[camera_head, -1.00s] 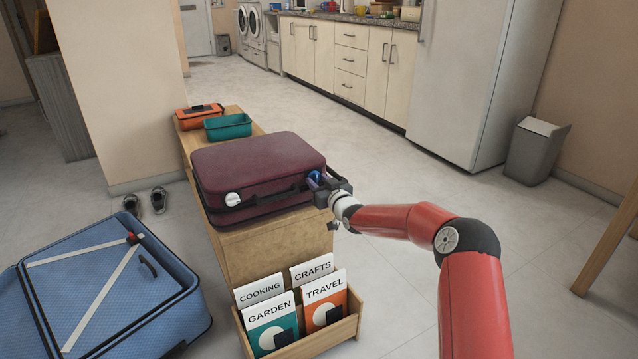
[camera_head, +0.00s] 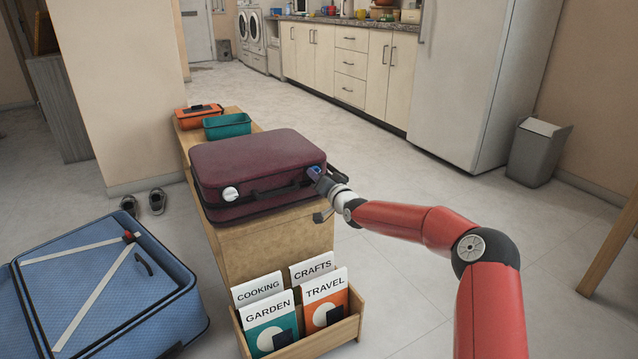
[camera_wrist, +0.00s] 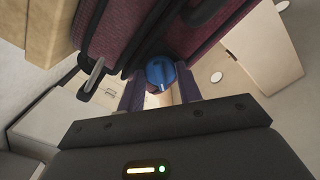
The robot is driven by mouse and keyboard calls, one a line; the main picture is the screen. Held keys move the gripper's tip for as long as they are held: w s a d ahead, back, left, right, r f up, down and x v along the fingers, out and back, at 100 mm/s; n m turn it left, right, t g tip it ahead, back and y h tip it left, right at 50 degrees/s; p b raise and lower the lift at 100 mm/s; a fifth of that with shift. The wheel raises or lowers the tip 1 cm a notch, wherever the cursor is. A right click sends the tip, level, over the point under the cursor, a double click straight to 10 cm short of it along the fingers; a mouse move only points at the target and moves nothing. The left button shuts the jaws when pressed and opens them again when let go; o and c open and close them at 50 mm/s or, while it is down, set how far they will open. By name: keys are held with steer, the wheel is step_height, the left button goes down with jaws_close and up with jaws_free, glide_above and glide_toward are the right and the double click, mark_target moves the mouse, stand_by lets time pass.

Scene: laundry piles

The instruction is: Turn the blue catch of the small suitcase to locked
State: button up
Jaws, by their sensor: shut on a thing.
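The small maroon suitcase (camera_head: 255,165) lies flat on the wooden bench, its handle side toward me. Its round blue catch (camera_head: 314,172) is near the right end of the front side, partly covered by my gripper. In the wrist view the blue catch (camera_wrist: 160,74) shows a raised grip and lies between the fingertips. My gripper (camera_head: 318,178) is shut on the blue catch, and its fingers (camera_wrist: 161,90) show on both sides of it. A white round catch (camera_head: 231,194) is near the left end of the same side. Whether the blue catch is locked cannot be told.
The wooden bench (camera_head: 285,243) carries a teal bin (camera_head: 228,127) and an orange box (camera_head: 198,117) behind the suitcase. A rack (camera_head: 318,340) of several booklets stands at its near end. An open blue suitcase (camera_head: 165,310) lies at left.

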steer(key=shift+m+b, duration=3.05)
steer(key=shift+m, duration=2.05)
steer(key=o, duration=1)
steer(key=shift+v, duration=3.95)
